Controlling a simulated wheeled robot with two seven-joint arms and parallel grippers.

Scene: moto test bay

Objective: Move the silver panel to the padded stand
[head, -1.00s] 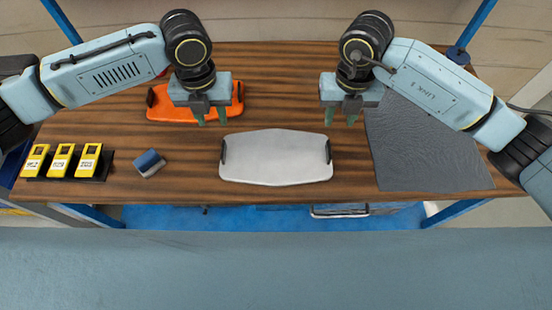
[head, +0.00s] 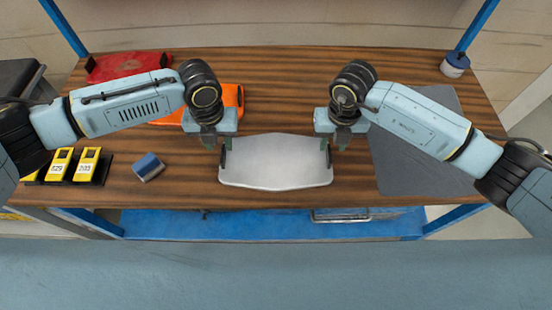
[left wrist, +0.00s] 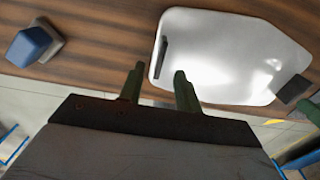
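The silver panel (head: 275,168) lies flat on the wooden table in the middle of the head view. It has a dark handle at its left end and another at its right end. It also shows in the left wrist view (left wrist: 225,45), with its near handle by my fingers. My left gripper (head: 218,144) is open and empty, above the left handle. My right gripper (head: 334,143) is open and empty, above the right handle. A flat grey padded surface (head: 415,165), perhaps the padded stand, lies right of the panel, partly hidden by my right arm.
A blue-and-grey block (head: 148,167) sits left of the panel. Several yellow units (head: 88,162) stand in a dark holder at far left. An orange panel (head: 232,97) and a red panel (head: 125,65) lie behind my left arm. A round container (head: 455,65) stands at back right.

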